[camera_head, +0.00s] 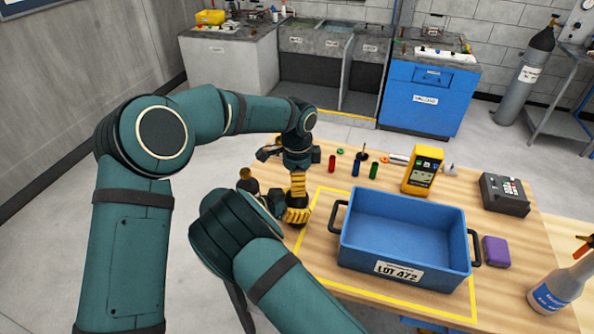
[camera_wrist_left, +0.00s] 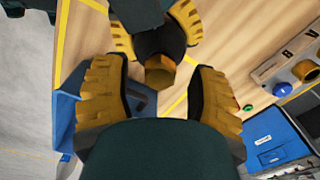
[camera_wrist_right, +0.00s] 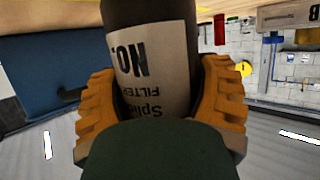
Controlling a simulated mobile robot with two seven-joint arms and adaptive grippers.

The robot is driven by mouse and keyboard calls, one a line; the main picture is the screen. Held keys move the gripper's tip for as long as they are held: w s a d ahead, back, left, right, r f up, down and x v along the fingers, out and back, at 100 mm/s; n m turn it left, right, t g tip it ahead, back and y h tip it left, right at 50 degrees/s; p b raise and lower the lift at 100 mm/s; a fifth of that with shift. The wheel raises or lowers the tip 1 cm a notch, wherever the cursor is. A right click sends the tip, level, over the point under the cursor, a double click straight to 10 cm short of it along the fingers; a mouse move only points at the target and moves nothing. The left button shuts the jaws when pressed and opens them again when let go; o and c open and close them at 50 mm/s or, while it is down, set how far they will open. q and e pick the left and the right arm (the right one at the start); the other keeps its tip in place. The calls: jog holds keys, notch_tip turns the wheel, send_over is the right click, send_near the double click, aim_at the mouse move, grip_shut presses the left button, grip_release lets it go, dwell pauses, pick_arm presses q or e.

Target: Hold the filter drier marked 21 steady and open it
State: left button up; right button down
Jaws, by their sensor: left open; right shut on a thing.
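The filter drier (camera_wrist_right: 150,60) is a dark cylinder with a pale label in the right wrist view. "NO." and "FILTER" show on it; its number is out of sight. My right gripper (camera_wrist_right: 160,95) is shut around its body. In the left wrist view, the drier's brass-coloured hex end (camera_wrist_left: 160,73) lies between the fingertips of my left gripper (camera_wrist_left: 160,85). The left fingers are open, with gaps on both sides. In the head view, the left gripper (camera_head: 298,183) points down beside the right gripper (camera_head: 288,210); a brass-coloured end (camera_head: 245,173) shows left of them.
A blue bin (camera_head: 404,212) marked LOT 472 stands to the right inside a yellow outline. Behind it are a yellow meter (camera_head: 423,168) and small red, blue and green cylinders. A purple block (camera_head: 496,251) and spray bottle (camera_head: 560,290) stand farther right.

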pick_arm(q)
jog(key=shift+f, duration=0.3)
grip_shut()
jog(key=n, duration=0.3)
dwell(0.3)
jog(key=shift+c, duration=0.4)
grip_release()
jog(key=shift+r, duration=0.2)
